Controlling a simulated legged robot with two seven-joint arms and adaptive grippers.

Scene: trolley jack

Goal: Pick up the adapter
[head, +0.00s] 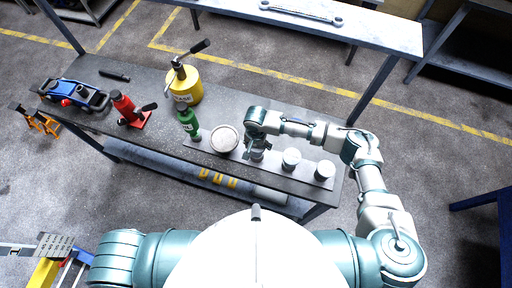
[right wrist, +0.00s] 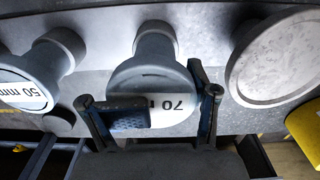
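A grey round adapter labelled 70 (right wrist: 152,75) stands between the fingers of my right gripper (right wrist: 155,108) in the right wrist view. The fingers are apart, one on each side of it, and the left finger's pad covers part of the label. I cannot tell whether they touch it. In the head view my right gripper (head: 257,145) is over this adapter on the bench and mostly hides it. A 50 mm adapter (right wrist: 45,68) stands beside it. Two adapters, one nearer (head: 291,160) and one at the end (head: 324,172), stand to the right. My left gripper is out of view.
A wide round disc (head: 224,138) stands close left of my right gripper. Further left on the bench (head: 150,85) are a green bottle jack (head: 188,122), a yellow jack (head: 184,84), a red jack (head: 126,108) and a blue trolley jack (head: 72,94). A shelf (head: 350,35) is behind.

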